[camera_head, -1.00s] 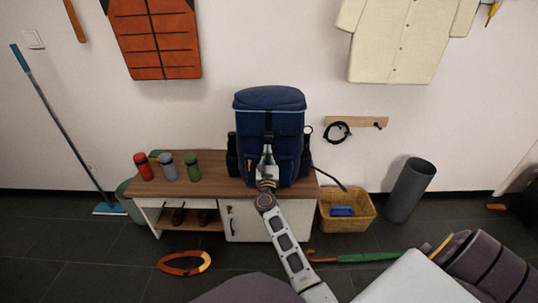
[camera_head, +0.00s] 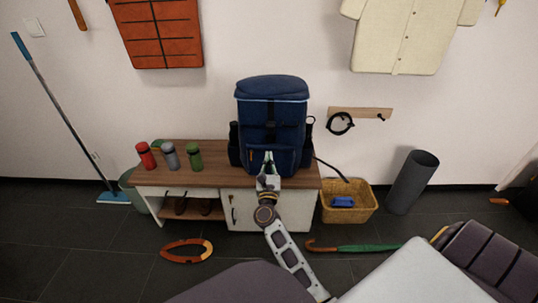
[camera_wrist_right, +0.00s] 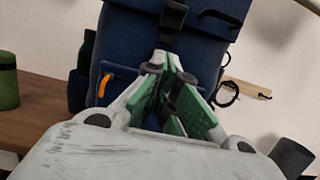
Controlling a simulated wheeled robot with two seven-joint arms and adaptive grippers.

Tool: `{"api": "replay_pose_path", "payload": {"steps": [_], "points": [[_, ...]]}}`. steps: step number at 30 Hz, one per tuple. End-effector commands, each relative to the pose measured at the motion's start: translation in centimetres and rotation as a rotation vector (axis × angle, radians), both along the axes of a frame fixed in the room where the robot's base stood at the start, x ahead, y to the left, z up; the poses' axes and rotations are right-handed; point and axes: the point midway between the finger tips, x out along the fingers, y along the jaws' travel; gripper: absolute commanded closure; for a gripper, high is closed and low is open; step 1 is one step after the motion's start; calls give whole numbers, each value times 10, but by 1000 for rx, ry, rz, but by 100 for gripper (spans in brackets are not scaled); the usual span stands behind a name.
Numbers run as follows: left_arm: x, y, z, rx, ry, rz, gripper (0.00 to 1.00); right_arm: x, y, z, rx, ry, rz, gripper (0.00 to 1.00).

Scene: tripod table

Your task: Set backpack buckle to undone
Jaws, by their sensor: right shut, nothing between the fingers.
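The blue backpack (camera_head: 255,110) stands upright on the wooden bench. A black strap with a dark buckle (camera_head: 271,127) runs down the middle of its front. The right wrist view shows the buckle and strap (camera_wrist_right: 173,16) just above my fingers. In the head view it is too small to tell whether the buckle halves are joined. My right gripper (camera_head: 268,158) is low in front of the backpack, below the buckle. Its green-padded fingers (camera_wrist_right: 166,62) are shut together with nothing between them. My left gripper is not in view.
Red (camera_head: 146,156), grey (camera_head: 170,158) and green (camera_head: 194,157) bottles stand on the bench (camera_head: 210,176) left of the backpack. A wicker basket (camera_head: 352,214) and dark cylinder (camera_head: 412,182) are to the right. An orange ring (camera_head: 187,252) and green umbrella (camera_head: 365,248) lie on the floor.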

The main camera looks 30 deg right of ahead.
Motion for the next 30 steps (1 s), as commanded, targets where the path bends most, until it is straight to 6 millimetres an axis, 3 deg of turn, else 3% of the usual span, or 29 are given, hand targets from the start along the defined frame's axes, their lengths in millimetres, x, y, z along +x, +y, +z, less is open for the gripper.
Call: {"api": "replay_pose_path", "payload": {"steps": [10,30], "points": [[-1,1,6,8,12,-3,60,-20,12,-6,0,0,0,100],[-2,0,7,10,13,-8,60,-22,14,-6,-1,1,1,100]]}}
